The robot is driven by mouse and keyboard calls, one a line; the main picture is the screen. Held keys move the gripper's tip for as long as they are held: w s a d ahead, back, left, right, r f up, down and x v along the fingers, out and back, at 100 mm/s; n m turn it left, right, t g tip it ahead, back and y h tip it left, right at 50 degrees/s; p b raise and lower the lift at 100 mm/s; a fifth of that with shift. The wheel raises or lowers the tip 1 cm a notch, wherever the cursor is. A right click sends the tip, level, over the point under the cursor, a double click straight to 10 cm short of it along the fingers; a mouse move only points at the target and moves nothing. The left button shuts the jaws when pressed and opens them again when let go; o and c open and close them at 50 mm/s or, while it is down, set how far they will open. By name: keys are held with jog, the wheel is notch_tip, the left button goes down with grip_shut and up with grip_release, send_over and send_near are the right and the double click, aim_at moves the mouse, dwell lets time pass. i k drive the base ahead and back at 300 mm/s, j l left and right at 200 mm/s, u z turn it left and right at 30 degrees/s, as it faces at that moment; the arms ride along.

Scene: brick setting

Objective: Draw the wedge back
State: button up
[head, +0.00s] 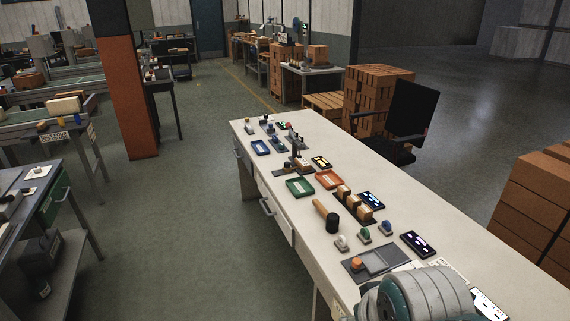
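I cannot pick out the wedge for certain among the small things on the long white bench (275,215). A dark fixture with an upright post (296,147) stands on the bench behind the trays. Nearer, a dark plate (350,272) carries a grey block (376,260) and an orange knob (356,262). Wooden blocks (354,203) stand in a row on a black base. My gripper is not in view. A rounded grey and teal part of my arm covers the near end of the bench and hides what lies there.
A blue tray (260,147), a green tray (299,187) and an orange tray (330,179) lie on the bench. A mallet (327,216), small knobs (364,235) and a lit panel (418,243) are nearer. A black chair (411,110) stands behind. The floor left of the bench is clear.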

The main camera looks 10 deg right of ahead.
aim_at(287, 169)
jog(key=i+j, duration=0.2)
jog(key=j, duration=0.15)
jog(key=i+j+z, duration=0.1)
jog(key=j, duration=0.3)
jog(key=i+j, duration=0.25)
jog(key=i+j+z, duration=0.1)
jog(key=j, duration=0.4)
jog(key=i+j, duration=0.25)
jog(key=j, duration=0.15)
jog(key=i+j+z, duration=0.15)
jog(key=i, duration=0.3)
jog(key=i+j+z, duration=0.1)
jog(key=i+j, duration=0.2)
jog(key=i, duration=0.15)
jog(key=i+j+z, duration=0.15)
jog(key=i+j, duration=0.15)
jog(key=i, duration=0.15)
jog(key=i+l+z, duration=0.1)
jog(key=i+l, duration=0.15)
jog(key=i, duration=0.25)
jog(key=i+l, duration=0.2)
jog(key=i, duration=0.35)
jog(key=z, duration=0.05)
